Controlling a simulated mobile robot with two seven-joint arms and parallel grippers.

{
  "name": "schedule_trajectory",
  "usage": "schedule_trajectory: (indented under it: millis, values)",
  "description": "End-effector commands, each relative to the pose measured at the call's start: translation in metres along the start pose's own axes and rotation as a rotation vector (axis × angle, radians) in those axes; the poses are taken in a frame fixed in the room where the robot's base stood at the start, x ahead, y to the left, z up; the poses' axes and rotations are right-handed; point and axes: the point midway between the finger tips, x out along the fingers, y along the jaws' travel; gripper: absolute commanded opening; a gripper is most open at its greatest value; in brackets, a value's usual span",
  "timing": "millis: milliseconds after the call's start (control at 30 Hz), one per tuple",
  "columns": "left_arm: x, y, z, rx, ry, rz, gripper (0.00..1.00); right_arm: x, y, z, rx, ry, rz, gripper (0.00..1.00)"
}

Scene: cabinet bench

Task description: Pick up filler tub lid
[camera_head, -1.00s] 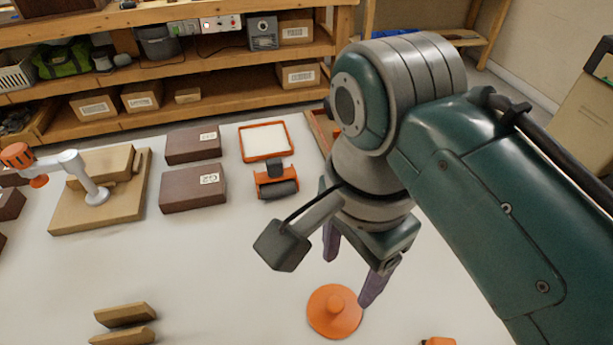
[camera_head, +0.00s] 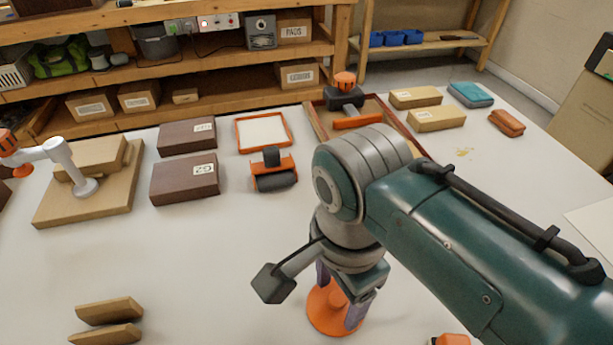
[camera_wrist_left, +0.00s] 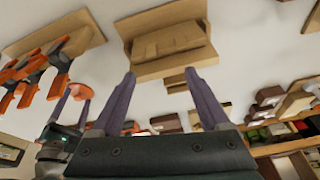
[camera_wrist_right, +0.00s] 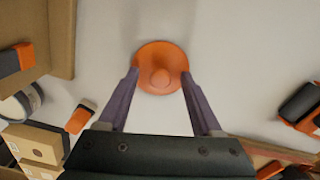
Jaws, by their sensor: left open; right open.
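The filler tub lid is an orange round disc with a raised knob (camera_head: 325,312); it lies flat on the pale bench top at the front, below my right arm. My right gripper (camera_head: 340,294) points down over it, open, with one purple finger on each side of the knob. In the right wrist view the lid (camera_wrist_right: 160,52) sits centred between the fingertips, which overlap its edges; contact cannot be told. My left gripper (camera_wrist_left: 160,78) is open and empty in its own wrist view, and outside the head view.
Dark brown boxes (camera_head: 185,180), an orange-rimmed tray (camera_head: 263,132) and an orange and black tool (camera_head: 273,172) stand further back. Two wood pieces (camera_head: 108,322) lie at front left. An orange item (camera_head: 452,340) is at the front edge. The bench left of the lid is clear.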

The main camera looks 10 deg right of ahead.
Motion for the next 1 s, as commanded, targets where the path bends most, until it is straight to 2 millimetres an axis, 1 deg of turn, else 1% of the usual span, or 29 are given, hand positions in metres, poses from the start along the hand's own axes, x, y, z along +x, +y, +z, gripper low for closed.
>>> schedule_trajectory:
  millis: [67, 600, 667, 1000]
  values:
    - [-0.0005, -0.0001, -0.0003, 0.000, 0.001, 0.000, 0.79, -0.0006, -0.0001, -0.0001, 0.000, 0.000, 0.000, 0.67]
    - [-0.0005, -0.0001, -0.0006, 0.000, 0.001, 0.000, 0.79, -0.0008, 0.0000, -0.0001, 0.000, 0.000, 0.000, 0.06]
    - [-0.0006, -0.0001, -0.0006, 0.000, 0.001, 0.000, 0.79, -0.0008, 0.0000, -0.0001, 0.000, 0.000, 0.000, 0.00]
    - [-0.0006, -0.0001, -0.0007, 0.000, 0.002, 0.000, 0.79, -0.0008, 0.0000, 0.0000, 0.000, 0.000, 0.000, 0.00]
